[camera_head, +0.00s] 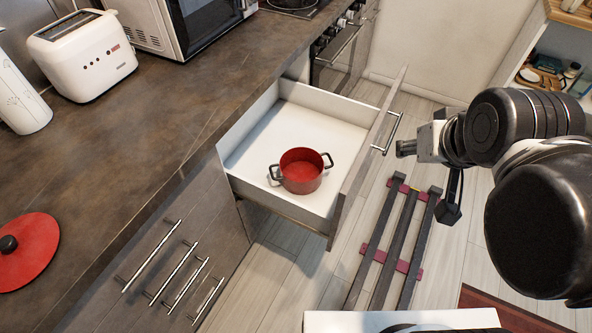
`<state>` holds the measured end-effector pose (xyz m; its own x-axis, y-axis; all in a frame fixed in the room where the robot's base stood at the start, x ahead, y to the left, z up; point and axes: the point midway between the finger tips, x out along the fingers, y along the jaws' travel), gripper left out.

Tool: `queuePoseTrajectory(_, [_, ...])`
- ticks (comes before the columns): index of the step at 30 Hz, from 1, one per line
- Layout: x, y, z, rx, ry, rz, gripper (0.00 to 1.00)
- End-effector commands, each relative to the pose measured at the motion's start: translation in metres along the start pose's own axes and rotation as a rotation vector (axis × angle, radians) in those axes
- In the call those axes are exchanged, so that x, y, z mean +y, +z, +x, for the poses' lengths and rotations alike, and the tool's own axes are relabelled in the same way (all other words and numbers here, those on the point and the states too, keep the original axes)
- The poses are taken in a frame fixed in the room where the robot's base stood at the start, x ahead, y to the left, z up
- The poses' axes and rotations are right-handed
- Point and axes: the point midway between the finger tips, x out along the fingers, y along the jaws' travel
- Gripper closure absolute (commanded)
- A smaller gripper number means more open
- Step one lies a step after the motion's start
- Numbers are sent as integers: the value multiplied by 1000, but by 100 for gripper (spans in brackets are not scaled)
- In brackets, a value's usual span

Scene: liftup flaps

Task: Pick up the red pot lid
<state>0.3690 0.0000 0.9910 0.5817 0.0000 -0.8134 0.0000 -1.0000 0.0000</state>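The red pot lid (27,252) lies flat on the dark countertop at the left edge of the head view, its black knob facing up. A red pot (301,171) with two dark handles stands without a lid inside the open white drawer (262,124). My gripper (404,148) is at the right, beside the drawer's front panel and far from the lid. It is seen from the side and small, so whether its fingers are open or shut does not show. Nothing is seen held in it.
The dark countertop (150,130) holds a white toaster (82,54), a white microwave (180,22) and a white cylindrical container (22,98). The counter around the lid is mostly clear. The pulled-out drawer stands between my arm and the counter. A rail (391,245) runs along the floor.

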Motion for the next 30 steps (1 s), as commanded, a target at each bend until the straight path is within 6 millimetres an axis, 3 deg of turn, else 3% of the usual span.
queuePoseTrajectory(2, [0,0,0,0,0,0,60])
queuePoseTrajectory(15, [0,0,0,0,0,0,2])
queuePoseTrajectory(25, [-3,-5,-1,-2,-5,-7,0])
queuePoseTrajectory(30, [-22,-39,-9,-14,-40,-59,0])
